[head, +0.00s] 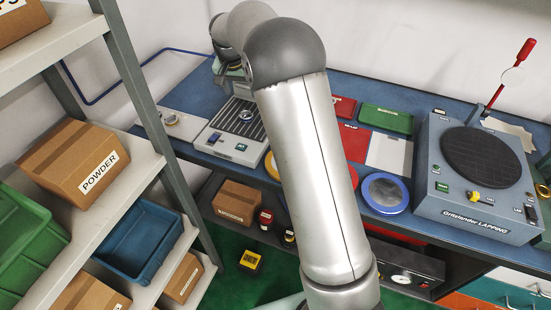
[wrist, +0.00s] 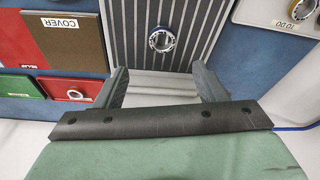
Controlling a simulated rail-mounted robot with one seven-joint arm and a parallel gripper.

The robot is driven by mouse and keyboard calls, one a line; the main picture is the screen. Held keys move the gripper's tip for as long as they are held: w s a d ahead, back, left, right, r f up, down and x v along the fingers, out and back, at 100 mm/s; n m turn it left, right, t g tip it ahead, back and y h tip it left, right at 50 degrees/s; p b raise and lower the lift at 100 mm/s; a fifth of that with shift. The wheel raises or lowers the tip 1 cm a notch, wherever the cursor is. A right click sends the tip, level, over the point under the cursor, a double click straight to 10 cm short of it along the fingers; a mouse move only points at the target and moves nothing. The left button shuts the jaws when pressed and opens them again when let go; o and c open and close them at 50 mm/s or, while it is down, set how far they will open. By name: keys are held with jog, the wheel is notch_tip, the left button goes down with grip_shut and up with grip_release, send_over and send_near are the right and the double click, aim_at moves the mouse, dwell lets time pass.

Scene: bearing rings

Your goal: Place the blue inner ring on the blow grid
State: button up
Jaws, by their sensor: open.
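The blow grid (wrist: 130,22) is a dark striped plate in the wrist view. In the head view the blow grid (head: 229,122) is the top of a grey box on the blue bench. A small metallic ring with a bluish tint (wrist: 162,40) lies on the grid; it also shows small in the head view (head: 246,115). I cannot tell for certain that it is the blue inner ring. In the head view my arm partly hides the gripper.
A second ring (wrist: 299,10) sits on a white labelled holder right of the grid. Left are a brown COVER box (wrist: 62,40), a red tray (wrist: 70,88) with a small ring and a green tray (wrist: 20,88). A lapping machine (head: 480,180) stands at the bench's right.

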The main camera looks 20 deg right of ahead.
jog(key=s+r+n+g, duration=0.1)
jog(key=s+r+n, duration=0.25)
jog(key=s, duration=1.65)
jog(key=s+f+n+g+y, duration=0.1)
jog(key=s+f, duration=0.3)
jog(key=s, duration=1.8)
jog(key=shift+d+n+y, duration=0.3)
jog(key=shift+d+n, duration=0.1)
jog(key=shift+n, duration=0.35)
